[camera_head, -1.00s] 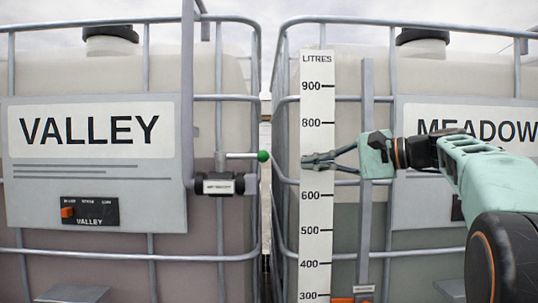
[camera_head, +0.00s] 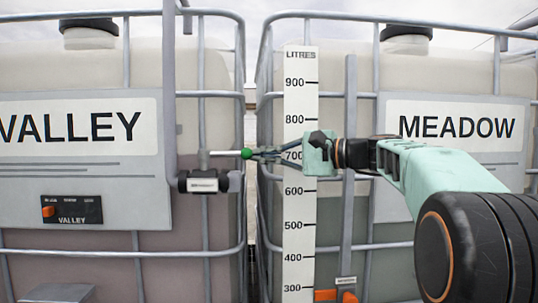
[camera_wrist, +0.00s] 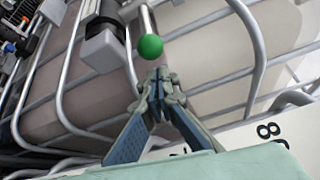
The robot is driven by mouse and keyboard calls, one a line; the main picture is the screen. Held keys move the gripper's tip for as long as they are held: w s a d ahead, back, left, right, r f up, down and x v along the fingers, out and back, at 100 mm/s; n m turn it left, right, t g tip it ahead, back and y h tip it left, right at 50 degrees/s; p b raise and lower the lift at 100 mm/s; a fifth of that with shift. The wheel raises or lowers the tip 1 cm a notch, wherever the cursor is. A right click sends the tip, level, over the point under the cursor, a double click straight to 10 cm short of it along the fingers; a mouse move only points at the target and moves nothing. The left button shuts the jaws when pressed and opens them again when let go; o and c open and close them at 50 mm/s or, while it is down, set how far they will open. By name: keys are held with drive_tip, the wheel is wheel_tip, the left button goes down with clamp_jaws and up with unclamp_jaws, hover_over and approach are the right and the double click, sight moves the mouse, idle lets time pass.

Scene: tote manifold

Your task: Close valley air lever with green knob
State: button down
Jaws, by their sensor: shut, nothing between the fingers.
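The valley air lever (camera_head: 225,152) is a grey rod lying level, pointing right, with a green knob (camera_head: 246,153) at its end. It joins a valve body (camera_head: 203,181) on a vertical pipe in front of the VALLEY tote. My gripper (camera_head: 256,154) is shut and empty, pointing left, with its fingertips right beside the knob. In the wrist view the green knob (camera_wrist: 150,46) is just beyond the closed fingertips (camera_wrist: 160,76). I cannot tell whether they touch it. The lever rod (camera_wrist: 147,20) shows behind the knob.
The VALLEY tote (camera_head: 70,190) stands left and the MEADOW tote (camera_head: 430,90) right, both in metal cages, with a narrow gap between. A LITRES scale (camera_head: 300,230) stands behind my gripper. A panel with an orange switch (camera_head: 70,210) is on VALLEY. An orange handle (camera_head: 326,295) sits low.

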drive_tip(key=shift+s+a, duration=0.15)
drive_tip(key=shift+s, duration=0.35)
drive_tip(key=shift+s, duration=0.1)
drive_tip(key=shift+s+m+t+h+b, duration=0.3)
drive_tip(key=shift+s+m+b, duration=0.1)
drive_tip(key=shift+b, duration=0.2)
